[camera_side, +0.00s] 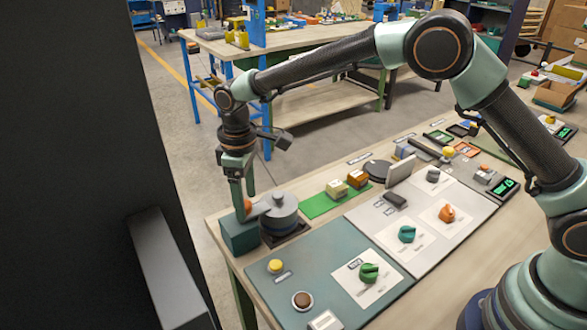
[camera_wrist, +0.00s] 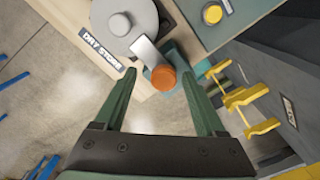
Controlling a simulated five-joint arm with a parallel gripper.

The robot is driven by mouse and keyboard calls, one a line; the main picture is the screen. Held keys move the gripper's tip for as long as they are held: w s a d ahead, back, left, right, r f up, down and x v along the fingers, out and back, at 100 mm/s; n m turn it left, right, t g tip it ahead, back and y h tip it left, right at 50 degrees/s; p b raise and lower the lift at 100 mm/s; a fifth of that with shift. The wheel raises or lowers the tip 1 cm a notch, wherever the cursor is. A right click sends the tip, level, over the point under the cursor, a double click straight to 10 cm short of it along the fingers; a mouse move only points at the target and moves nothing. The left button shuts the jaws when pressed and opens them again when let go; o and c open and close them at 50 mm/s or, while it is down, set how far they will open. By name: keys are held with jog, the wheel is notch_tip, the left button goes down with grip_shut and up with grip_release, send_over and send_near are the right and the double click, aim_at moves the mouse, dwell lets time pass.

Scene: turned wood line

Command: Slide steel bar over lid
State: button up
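A grey round lid (camera_side: 281,204) with a knob on top sits on a dark round jar. In the wrist view the lid (camera_wrist: 122,20) is at the top. A short steel bar (camera_wrist: 147,52) with an orange knob (camera_wrist: 164,77) lies on a teal block (camera_side: 240,235) beside the jar. The bar's free end points at the lid and appears to overlap its rim. My gripper (camera_side: 245,204) is low at the orange knob. In the wrist view my gripper (camera_wrist: 159,71) is open, its fingers on either side of the knob with gaps showing.
A "DRY STORE" label (camera_wrist: 101,48) lies near the jar. A yellow button (camera_side: 275,266), a green knob (camera_side: 369,272) and several other controls are on panels to the right. A dark post (camera_side: 165,270) stands at the left. Floor shows past the bench edge.

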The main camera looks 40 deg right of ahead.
aim_at(246, 203)
notch_tip(246, 203, up, 12)
dwell(0.7)
jog(key=s+d+r+m+t, duration=0.1)
jog(key=s+d+r+m, duration=0.2)
jog(key=d, duration=0.4)
jog(key=s+d+r+m+t, duration=0.1)
jog(key=s+d+r+t, duration=0.1)
jog(key=s+d+r, duration=0.4)
jog(key=s+d+f+m+t, duration=0.2)
jog(key=s+d+f+m, duration=0.3)
jog(key=s+d, duration=0.4)
jog(key=shift+s+d+t, duration=0.3)
jog(key=shift+s+d, duration=0.1)
jog(key=shift+d, duration=0.3)
